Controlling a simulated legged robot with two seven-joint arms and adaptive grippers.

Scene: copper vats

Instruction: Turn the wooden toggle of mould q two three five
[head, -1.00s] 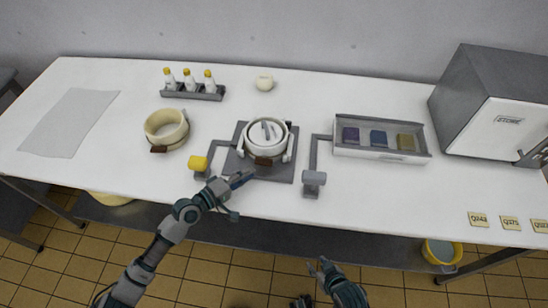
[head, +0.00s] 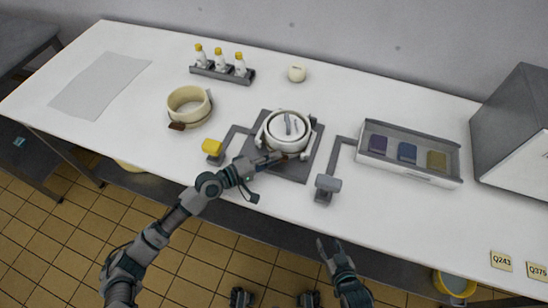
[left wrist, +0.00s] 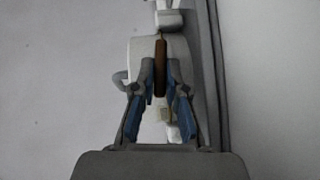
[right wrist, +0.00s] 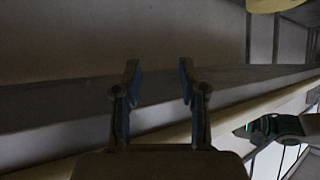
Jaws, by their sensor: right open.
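A round white mould (head: 272,141) with a pale bar on top stands on a dark grey plate (head: 256,124). My left gripper (head: 272,160) is at its front side. In the left wrist view the brown wooden toggle (left wrist: 160,70) stands upright between the narrowed fingers (left wrist: 160,75), which look closed on it. A second, cream mould (head: 190,104) with its own brown toggle (head: 177,126) stands to the left on the table. I cannot read a number on either mould. My right gripper (head: 330,244) is open and empty in front of the table edge, and also shows in the right wrist view (right wrist: 158,70).
A yellow block (head: 212,147) and a grey block (head: 328,183) on bent arms flank the plate. A tray (head: 410,176) with coloured blocks is to the right. Number tags (head: 502,261) lie front right.

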